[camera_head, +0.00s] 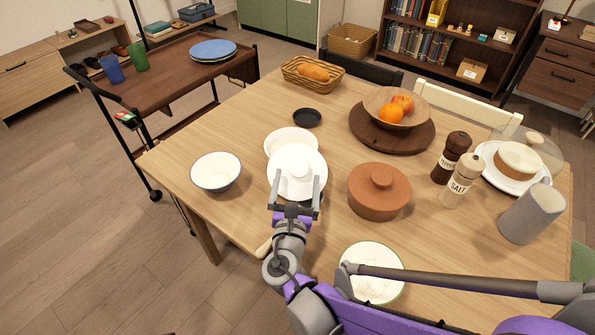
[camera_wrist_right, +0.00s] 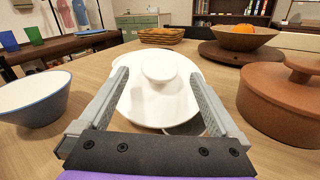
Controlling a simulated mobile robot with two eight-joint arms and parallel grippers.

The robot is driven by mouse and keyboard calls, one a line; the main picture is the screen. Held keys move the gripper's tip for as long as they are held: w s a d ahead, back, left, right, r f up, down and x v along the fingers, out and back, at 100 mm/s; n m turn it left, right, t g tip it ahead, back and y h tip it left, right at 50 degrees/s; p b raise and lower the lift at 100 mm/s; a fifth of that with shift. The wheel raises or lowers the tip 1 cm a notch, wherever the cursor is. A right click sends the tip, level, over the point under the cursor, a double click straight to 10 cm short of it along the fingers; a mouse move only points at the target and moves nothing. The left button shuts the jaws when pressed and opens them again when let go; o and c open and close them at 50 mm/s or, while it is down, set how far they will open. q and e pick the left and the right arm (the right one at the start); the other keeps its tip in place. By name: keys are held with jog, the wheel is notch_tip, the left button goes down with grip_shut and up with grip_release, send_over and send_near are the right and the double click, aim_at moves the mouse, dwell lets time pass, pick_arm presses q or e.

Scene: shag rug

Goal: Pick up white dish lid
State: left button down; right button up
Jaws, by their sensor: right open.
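The white dish lid (camera_head: 296,164) is round with a knob on top, near the table's front left. It also fills the middle of the right wrist view (camera_wrist_right: 158,100), knob upward. A white dish (camera_head: 290,137) shows just behind it; the lid overlaps its near edge, and I cannot tell whether they touch. My right gripper (camera_head: 296,187) is open over the lid's near part. In the wrist view the open fingers (camera_wrist_right: 159,76) stand on either side of the knob, apart from it. My left gripper is not in view.
On the wooden table (camera_head: 240,130), a white bowl (camera_head: 216,172) stands left of the lid and a brown lidded pot (camera_head: 379,193) right. A small black dish (camera_head: 307,117) lies behind. A bowl of white contents (camera_head: 372,285) sits near my arm.

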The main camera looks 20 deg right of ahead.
aim_at(298, 171)
jog(key=x, duration=0.4)
jog(key=shift+w+d+b, duration=0.1)
jog(key=shift+w+b, duration=0.15)
jog(key=shift+b, duration=0.15)
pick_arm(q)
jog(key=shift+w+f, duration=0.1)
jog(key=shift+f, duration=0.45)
pick_arm(e)
grip_shut()
